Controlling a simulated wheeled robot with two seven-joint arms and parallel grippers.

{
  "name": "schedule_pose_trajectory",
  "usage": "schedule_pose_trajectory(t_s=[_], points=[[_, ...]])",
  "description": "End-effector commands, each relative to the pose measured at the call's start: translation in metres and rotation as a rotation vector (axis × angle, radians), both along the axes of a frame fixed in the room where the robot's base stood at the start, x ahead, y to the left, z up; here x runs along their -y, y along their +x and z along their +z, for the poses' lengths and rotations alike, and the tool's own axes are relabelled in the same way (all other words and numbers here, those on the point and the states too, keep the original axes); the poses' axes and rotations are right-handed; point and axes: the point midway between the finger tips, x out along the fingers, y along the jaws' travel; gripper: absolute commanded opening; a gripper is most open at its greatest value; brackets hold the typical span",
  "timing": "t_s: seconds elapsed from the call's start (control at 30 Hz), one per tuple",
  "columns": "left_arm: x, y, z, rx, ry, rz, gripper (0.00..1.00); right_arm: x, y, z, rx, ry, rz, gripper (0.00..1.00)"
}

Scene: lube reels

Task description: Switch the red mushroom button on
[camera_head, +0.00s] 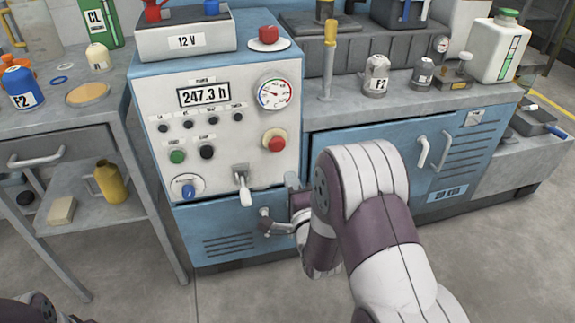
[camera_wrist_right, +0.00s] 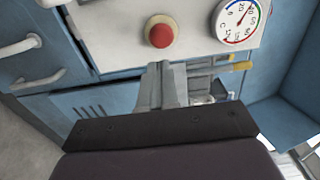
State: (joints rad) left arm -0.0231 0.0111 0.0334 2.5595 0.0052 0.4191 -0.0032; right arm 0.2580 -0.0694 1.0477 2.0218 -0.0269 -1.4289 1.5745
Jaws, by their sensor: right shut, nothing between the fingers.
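A red mushroom button (camera_head: 276,142) sits on a pale round base on the white front panel (camera_head: 222,105), below the dial gauge (camera_head: 273,93). It shows clear of my fingers in the right wrist view (camera_wrist_right: 160,33). A second red button (camera_head: 268,34) stands on top of the same cabinet. My right gripper (camera_head: 291,180) is in front of the panel, lower than the panel button and partly hidden by my own arm. In the wrist view its fingers (camera_wrist_right: 161,68) are together, empty, pointing towards the button with a gap visible. My left gripper is out of view.
The panel also has a green button (camera_head: 177,157), a black button (camera_head: 207,152), a blue knob (camera_head: 187,187) and a lever switch (camera_head: 243,188). A grey bench with a blue cabinet (camera_head: 390,150) stands right; a grey cart (camera_head: 70,125) stands left. Bare floor is in front.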

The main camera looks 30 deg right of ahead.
Motion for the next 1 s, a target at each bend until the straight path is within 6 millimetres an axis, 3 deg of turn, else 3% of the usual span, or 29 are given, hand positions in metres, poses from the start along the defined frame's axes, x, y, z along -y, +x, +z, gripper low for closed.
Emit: schedule_pose_trajectory(t_s=[0.1,0.27,0.87,0.93,1.0], points=[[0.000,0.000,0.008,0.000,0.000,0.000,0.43,-0.004,-0.019,0.002,-0.002,0.000,0.000,0.00],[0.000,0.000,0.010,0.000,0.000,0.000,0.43,-0.008,-0.032,0.001,0.000,0.000,0.000,0.00],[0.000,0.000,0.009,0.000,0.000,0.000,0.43,-0.008,-0.034,-0.001,-0.011,-0.029,0.000,0.00],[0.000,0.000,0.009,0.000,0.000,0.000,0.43,-0.008,-0.035,-0.021,-0.131,-0.126,0.007,0.00],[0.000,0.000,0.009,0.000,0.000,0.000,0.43,-0.010,-0.047,-0.062,-0.390,-0.274,0.055,0.00]])
